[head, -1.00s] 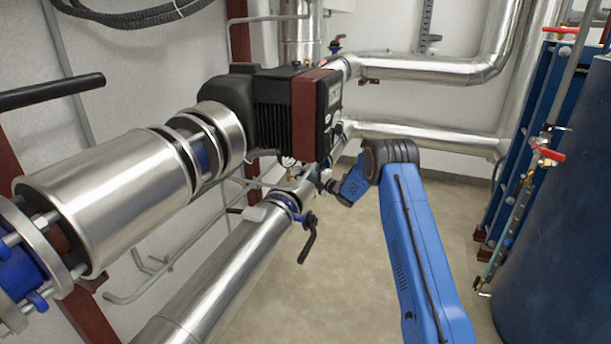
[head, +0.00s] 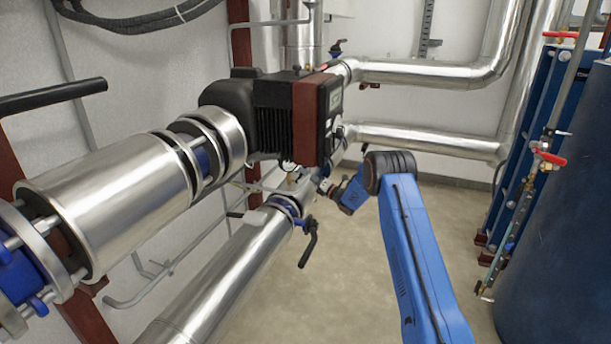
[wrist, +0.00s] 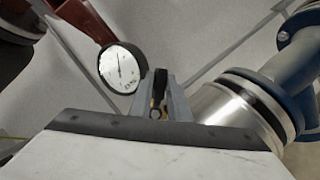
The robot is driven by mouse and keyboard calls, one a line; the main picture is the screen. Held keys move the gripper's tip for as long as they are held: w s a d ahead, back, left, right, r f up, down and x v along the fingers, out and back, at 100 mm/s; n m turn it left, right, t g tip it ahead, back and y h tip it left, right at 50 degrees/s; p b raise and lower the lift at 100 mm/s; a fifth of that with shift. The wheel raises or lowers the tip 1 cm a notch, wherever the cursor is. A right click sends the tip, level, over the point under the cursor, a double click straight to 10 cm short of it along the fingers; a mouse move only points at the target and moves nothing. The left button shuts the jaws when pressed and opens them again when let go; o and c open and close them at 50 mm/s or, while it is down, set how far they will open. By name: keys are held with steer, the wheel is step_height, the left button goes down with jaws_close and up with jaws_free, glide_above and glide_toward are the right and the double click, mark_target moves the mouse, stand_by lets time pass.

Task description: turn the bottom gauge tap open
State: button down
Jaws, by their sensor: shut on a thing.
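The round white-faced gauge (wrist: 121,68) with a dark rim is in the wrist view, left of my gripper. My gripper (wrist: 159,88) is shut on a small dark piece with a yellowish part, which appears to be the bottom gauge tap (wrist: 157,103). The fingers hide most of it, so its turn angle cannot be read. In the head view my gripper (head: 322,185) is low beside the pipework under the black pump, mostly hidden by my wrist. The tap cannot be made out clearly there.
The pump (head: 290,115) hangs above and left of my gripper. A silver lower pipe (head: 225,275) with a black-levered valve (head: 310,240) runs toward the front. Blue plates and red-handled valves (head: 550,157) stand at the right. The floor between is clear.

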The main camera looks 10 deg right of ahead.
steer(key=shift+s, duration=0.1)
stand_by(0.4)
steer(key=c, duration=1.7)
jaws_free()
steer(key=shift+o, duration=0.2)
steer(key=shift+d, duration=0.1)
steer(key=v, duration=1.7)
steer(key=shift+s+d+f, duration=0.1)
steer(key=shift+f, duration=0.05)
steer(key=shift+c, duration=0.7)
